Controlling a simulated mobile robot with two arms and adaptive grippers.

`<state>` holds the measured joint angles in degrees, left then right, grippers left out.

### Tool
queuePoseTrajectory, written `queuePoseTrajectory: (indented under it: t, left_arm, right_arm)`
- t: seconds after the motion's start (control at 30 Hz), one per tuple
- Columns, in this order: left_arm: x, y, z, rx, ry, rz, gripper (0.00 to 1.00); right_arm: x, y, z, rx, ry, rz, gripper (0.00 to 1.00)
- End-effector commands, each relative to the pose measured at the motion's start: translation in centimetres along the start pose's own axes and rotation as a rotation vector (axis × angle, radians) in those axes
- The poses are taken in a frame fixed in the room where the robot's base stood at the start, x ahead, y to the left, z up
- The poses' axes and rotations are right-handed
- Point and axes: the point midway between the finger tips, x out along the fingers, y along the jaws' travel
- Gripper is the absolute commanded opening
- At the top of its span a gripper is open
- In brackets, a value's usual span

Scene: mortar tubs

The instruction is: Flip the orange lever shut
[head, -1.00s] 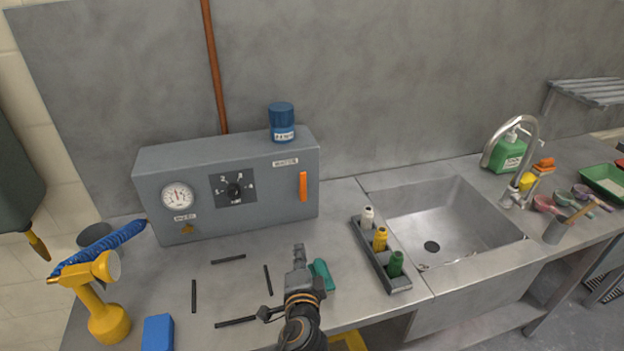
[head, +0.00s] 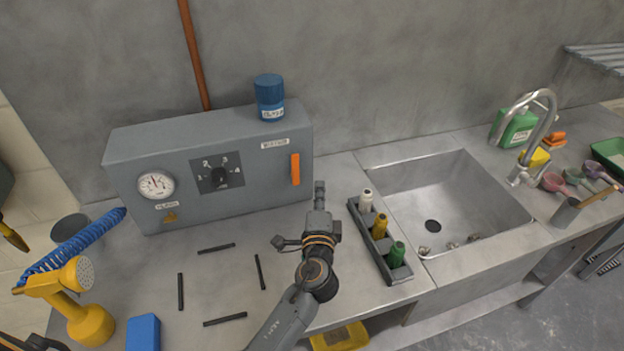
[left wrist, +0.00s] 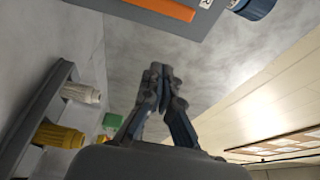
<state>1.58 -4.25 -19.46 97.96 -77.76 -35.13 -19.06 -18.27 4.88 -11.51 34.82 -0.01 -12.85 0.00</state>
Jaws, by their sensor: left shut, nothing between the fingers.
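The orange lever (head: 295,169) is on the right part of the grey control box's front (head: 240,195), below a label. It stands upright, in line with the face. My left gripper (head: 319,188) is shut and empty, in front of and a little to the right of the lever, apart from it. In the left wrist view the shut fingers (left wrist: 158,72) point up the picture, and the orange lever (left wrist: 165,8) shows at the top edge on the box.
A grey rack (head: 387,275) with white, yellow and green bottles stands close to the right of my left arm, beside the sink (head: 470,195). A blue jar (head: 270,97) sits on the box. Dark strips (head: 216,249) lie on the counter.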

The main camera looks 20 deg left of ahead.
Motion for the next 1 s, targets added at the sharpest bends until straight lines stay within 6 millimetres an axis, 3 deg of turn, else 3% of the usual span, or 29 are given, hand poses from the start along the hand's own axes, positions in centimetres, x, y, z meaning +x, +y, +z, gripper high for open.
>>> queuePoseTrajectory:
  t: [0.27,0.47,0.7,1.0]
  left_arm:
    - [5.4,-0.4,0.1,0.004,-0.001,-0.002,0.0]
    - [9.1,-0.3,0.1,0.002,-0.002,-0.001,0.0]
    - [8.0,-0.3,3.1,0.002,-0.001,0.001,0.0]
    - [7.7,-0.1,3.9,0.0,-0.001,0.0,0.0]
  right_arm:
    - [-1.7,0.5,-3.5,0.001,0.053,0.006,0.4]
    - [-2.3,0.4,-3.5,0.002,0.051,0.004,0.4]
    - [-4.5,-0.2,-2.7,0.005,0.037,-0.003,0.4]
    - [-4.7,-0.4,-2.3,0.005,0.031,-0.005,0.4]
